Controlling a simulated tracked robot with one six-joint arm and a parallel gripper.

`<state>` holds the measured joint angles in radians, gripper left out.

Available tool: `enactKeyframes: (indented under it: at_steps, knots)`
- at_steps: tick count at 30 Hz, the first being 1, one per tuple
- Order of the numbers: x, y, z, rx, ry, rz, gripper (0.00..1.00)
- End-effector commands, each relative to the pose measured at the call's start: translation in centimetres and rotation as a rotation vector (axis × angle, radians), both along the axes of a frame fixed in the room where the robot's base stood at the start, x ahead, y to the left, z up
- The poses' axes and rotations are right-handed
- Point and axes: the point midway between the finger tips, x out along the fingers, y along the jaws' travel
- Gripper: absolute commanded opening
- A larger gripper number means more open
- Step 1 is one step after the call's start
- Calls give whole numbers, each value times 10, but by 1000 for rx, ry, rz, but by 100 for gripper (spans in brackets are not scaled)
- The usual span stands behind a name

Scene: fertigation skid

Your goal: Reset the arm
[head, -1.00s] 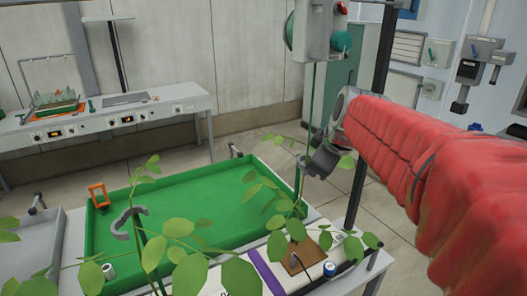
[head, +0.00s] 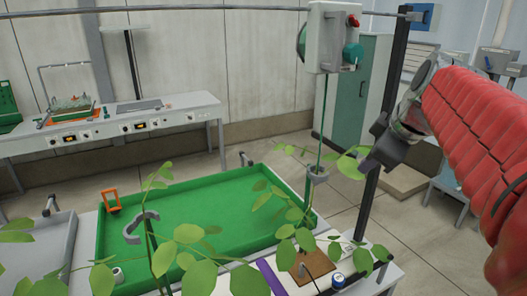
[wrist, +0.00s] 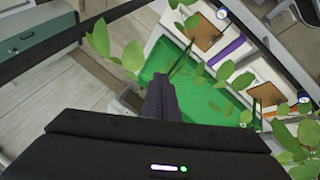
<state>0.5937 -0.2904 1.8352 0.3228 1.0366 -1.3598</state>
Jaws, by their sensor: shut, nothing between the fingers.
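My arm in its red sleeve comes in from the right in the head view. My gripper (head: 372,165) is at its end, up in the air to the right of the green tray (head: 190,258), beside the black post (head: 385,120). In the wrist view my gripper (wrist: 161,80) has its dark fingers together with nothing between them, above the green tray (wrist: 212,100). A leafy plant (head: 283,205) stands left of my gripper in the head view, with one leaf close to the fingers. I cannot tell whether that leaf touches them.
A grey box with a green knob (head: 333,35) hangs on a rail, with a green line down to a grey ring (head: 318,175). A second plant (head: 165,260) is in front of the tray. A bench (head: 120,125) is at the back left.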

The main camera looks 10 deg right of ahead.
Motion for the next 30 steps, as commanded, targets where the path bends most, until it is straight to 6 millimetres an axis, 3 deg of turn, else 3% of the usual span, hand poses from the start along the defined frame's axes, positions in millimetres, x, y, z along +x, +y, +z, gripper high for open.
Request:
enactKeyframes:
  at_steps: [11, 17, 24, 30]
  knots:
    - [0, 0, 0, 11, -1, -13, 0]
    - [0, -2, -2, 89, -10, -136, 0]
    - [-17, -3, -41, 245, 26, -406, 0]
    - [-38, 23, -77, 348, 57, -592, 0]
